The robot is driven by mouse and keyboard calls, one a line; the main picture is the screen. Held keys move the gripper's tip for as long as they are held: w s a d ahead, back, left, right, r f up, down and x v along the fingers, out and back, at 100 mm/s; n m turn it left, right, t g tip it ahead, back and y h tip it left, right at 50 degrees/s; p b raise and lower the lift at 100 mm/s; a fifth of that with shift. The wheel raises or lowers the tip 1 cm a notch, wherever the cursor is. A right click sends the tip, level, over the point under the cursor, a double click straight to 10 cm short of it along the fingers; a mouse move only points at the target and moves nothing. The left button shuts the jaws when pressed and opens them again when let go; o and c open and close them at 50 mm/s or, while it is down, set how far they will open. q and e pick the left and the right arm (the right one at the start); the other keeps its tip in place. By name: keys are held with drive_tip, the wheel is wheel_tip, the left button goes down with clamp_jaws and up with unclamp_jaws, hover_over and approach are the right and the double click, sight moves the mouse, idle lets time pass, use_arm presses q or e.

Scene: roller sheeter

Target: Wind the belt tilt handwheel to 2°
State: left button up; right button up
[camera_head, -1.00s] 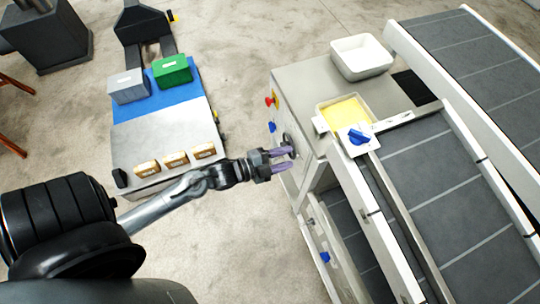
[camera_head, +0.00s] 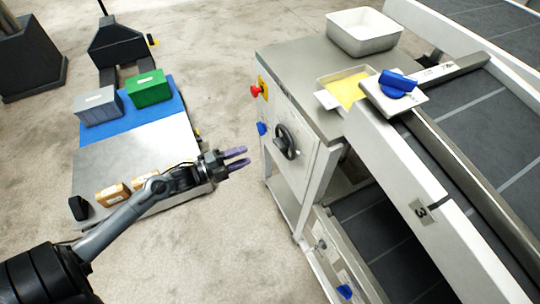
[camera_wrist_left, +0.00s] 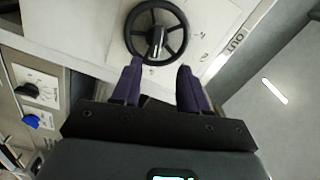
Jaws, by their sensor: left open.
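The handwheel (camera_head: 287,141) is a black spoked wheel on the pale side panel of the sheeter. It also shows in the left wrist view (camera_wrist_left: 157,32), just beyond the fingertips, with a grey grip near its hub. Marks beside it on the panel are too small to read. My left gripper (camera_head: 240,159) is open and empty, with purple fingers pointing toward the panel. It is apart from the wheel, to its left in the head view. In the left wrist view its fingers (camera_wrist_left: 161,80) lie below the wheel. My right gripper is not in view.
The panel also carries a red button (camera_head: 256,91) and a blue knob (camera_head: 262,128). A larger blue knob (camera_head: 397,84) sits on top, beside a tray with yellow contents (camera_head: 347,88). A cart with boxes (camera_head: 125,160) stands left; bare floor lies between.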

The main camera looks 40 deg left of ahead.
sight(275, 144)
use_arm(q)
drive_tip(key=x, duration=0.3)
drive_tip(key=b+x, duration=0.1)
drive_tip(key=x, duration=0.2)
drive_tip(key=b+x, duration=0.1)
drive_tip(key=x, duration=0.2)
drive_tip(key=shift+w+f, duration=0.1)
drive_tip(key=shift+f, duration=0.15)
drive_tip(key=shift+b+x, duration=0.35)
drive_tip(key=shift+x, duration=0.5)
drive_tip(key=shift+c, duration=0.4)
clamp_jaws()
